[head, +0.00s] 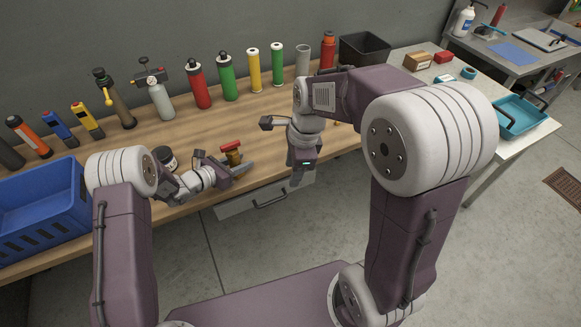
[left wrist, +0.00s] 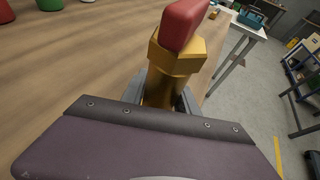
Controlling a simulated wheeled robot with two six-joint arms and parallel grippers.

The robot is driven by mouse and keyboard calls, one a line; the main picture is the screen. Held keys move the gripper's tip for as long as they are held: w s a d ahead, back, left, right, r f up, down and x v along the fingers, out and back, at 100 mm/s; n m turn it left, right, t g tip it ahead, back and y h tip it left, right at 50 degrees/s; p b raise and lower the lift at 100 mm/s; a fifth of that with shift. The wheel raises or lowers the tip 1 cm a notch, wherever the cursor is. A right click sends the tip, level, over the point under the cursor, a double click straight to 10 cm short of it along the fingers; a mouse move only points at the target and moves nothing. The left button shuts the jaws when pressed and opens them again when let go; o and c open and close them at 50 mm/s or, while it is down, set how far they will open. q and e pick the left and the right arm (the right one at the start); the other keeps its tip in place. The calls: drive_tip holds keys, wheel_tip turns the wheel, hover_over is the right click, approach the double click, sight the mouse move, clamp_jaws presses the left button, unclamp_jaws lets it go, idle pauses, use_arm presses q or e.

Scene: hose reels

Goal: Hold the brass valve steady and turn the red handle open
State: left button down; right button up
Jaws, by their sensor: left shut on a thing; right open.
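The brass valve (head: 233,158) stands at the front edge of the wooden workbench, with its red handle (head: 231,146) on top. In the left wrist view the brass body (left wrist: 175,62) rises upright between my left fingers, and the red handle (left wrist: 190,22) is cut off by the top edge. My left gripper (head: 236,169) is shut on the brass valve, below the handle. My right gripper (head: 297,181) is open and points down, to the right of the valve and apart from it. It appears in front of the bench's edge.
A blue crate (head: 40,212) sits at the bench's left. A dark jar (head: 164,157) is near my left wrist. Several bottles and canisters (head: 227,78) line the back, with a black bin (head: 364,48) at right. A drawer (head: 268,198) lies under the front edge.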

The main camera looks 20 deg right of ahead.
drive_tip(key=o, duration=0.5)
drive_tip(key=shift+o, duration=0.2)
drive_tip(key=shift+s+n, duration=0.1)
drive_tip(key=shift+n, duration=0.8)
wheel_tip(320, 180, up, 10)
drive_tip(key=f+n+t, duration=0.1)
drive_tip(key=n+t, duration=0.2)
drive_tip(key=n, duration=1.7)
hover_over(230, 144)
drive_tip(key=s, duration=0.5)
drive_tip(key=x, duration=0.3)
drive_tip(key=d+x, duration=0.1)
drive_tip(key=x, duration=0.7)
drive_tip(key=shift+w+d+f, duration=0.1)
drive_tip(key=shift+d+f, duration=0.1)
drive_tip(key=shift+f, duration=0.1)
